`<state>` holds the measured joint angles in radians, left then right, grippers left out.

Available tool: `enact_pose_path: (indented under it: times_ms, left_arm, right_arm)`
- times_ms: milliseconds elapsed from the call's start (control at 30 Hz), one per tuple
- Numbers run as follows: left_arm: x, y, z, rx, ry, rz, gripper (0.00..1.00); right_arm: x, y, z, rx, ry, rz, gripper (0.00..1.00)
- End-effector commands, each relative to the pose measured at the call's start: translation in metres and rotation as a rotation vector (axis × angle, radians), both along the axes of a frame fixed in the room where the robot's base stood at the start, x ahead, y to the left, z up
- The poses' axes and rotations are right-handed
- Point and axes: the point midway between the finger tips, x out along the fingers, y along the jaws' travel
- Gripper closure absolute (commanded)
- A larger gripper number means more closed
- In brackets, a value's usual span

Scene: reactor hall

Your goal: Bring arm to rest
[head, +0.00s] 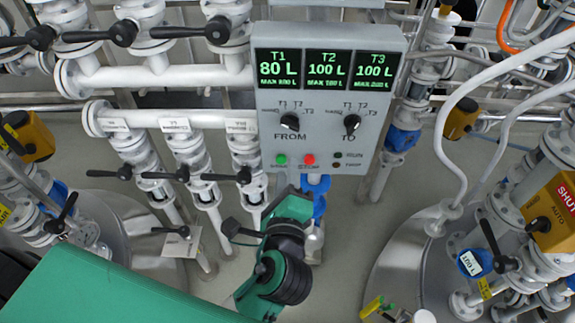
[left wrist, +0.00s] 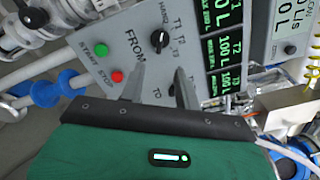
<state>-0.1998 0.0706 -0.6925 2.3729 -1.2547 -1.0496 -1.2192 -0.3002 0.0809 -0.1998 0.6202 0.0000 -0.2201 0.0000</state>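My left gripper (head: 290,203) is at the end of my green arm, just below the control panel (head: 262,104) in the head view; its fingers are hard to make out there. In the left wrist view its two grey fingers (left wrist: 160,84) stand apart with nothing held between them, in front of the panel (left wrist: 112,42). The right finger partly covers the TO knob. I cannot tell whether the fingers touch the panel. My right gripper is not in view.
The panel reads T1 80 L, T2 100 L and T3 100 L. It has a FROM knob (head: 290,122), a TO knob (head: 351,122), a green button (head: 282,160) and a red button (head: 309,160). White pipes (head: 165,76) with black-handled valves crowd the left; a yellow SHUT/AUTO box (head: 552,215) stands right.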

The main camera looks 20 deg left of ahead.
Motion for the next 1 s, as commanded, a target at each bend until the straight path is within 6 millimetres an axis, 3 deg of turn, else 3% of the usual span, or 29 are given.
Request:
enact_pose_path:
  times_ms: [533, 667, 767, 867, 1000]
  left_arm:
    - [-0.002, -0.001, 0.000, 0.000, 0.000, 0.000, 0.67]
    - [0.004, -0.006, -0.016, -0.009, 0.023, -0.016, 0.67]
    - [0.018, -0.018, -0.056, -0.040, 0.083, -0.054, 0.67]
    - [0.033, -0.031, -0.124, -0.104, 0.183, -0.099, 0.67]
    - [0.041, -0.039, -0.232, -0.243, 0.345, -0.130, 0.67]
  right_arm:
    - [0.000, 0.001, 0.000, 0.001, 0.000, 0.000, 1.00]
    - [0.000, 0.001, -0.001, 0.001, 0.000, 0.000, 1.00]
    - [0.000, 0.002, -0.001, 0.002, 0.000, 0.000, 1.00]
    - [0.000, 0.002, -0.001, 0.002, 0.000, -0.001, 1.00]
    - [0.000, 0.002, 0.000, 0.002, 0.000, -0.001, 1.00]
